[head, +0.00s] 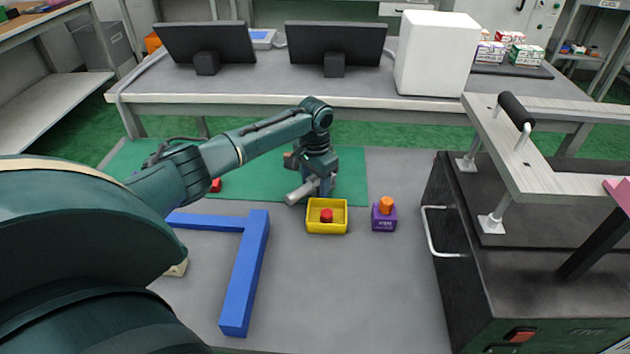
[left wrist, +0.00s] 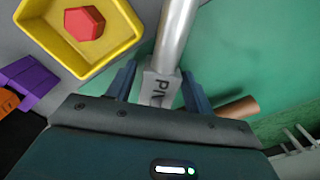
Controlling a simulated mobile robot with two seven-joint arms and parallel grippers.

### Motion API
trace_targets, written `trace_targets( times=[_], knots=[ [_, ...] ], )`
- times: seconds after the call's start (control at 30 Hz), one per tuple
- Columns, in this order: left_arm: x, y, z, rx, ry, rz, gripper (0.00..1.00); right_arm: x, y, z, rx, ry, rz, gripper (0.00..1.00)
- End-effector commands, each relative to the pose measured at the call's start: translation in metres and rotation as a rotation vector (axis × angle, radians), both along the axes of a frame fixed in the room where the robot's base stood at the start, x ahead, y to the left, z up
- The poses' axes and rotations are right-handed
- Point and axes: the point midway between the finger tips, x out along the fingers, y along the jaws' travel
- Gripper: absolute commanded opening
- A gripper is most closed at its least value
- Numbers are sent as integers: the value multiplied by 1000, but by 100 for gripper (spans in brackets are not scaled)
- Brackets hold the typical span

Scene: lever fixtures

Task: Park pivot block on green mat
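The pivot block (left wrist: 158,88) is a grey block lettered "PIV" with a silver rod (left wrist: 176,35) rising from it. The rod also shows in the head view (head: 300,193), pointing down-left beside my gripper. The green mat (head: 350,165) lies on the table behind the yellow tray and also shows in the left wrist view (left wrist: 245,70). My left gripper (head: 322,187) points down by the mat's front edge. In the left wrist view its fingers (left wrist: 158,82) stand on both sides of the block; firm contact is unclear. My right gripper is not in view.
A yellow tray (head: 327,230) with a red piece stands just in front of my gripper. A purple block (head: 384,222) with an orange top is to its right. A blue L-shaped bar (head: 245,275) lies left. A black lever fixture (head: 470,290) stands right. The front middle table is clear.

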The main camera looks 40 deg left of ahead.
Motion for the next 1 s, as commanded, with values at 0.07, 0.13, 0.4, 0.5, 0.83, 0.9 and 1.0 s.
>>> trace_targets(
  times=[0.07, 0.13, 0.4, 0.5, 0.83, 0.9, 1.0],
  knots=[
    [0, 0, 0, 0, 0, 0, 58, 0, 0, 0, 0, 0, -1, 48],
    [0, 0, 0, 0, 0, 0, 58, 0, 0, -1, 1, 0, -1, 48],
    [0, 0, 10, -1, -3, 0, 58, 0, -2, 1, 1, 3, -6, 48],
    [1, 1, 26, 0, -3, 1, 58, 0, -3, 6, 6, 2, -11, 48],
    [1, 0, 96, -1, -4, 0, 58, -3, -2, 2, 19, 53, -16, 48],
    [1, 0, 106, -1, -3, 0, 58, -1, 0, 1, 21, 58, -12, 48],
    [0, 0, 117, -1, -1, 1, 58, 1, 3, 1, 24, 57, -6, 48]
  ],
)
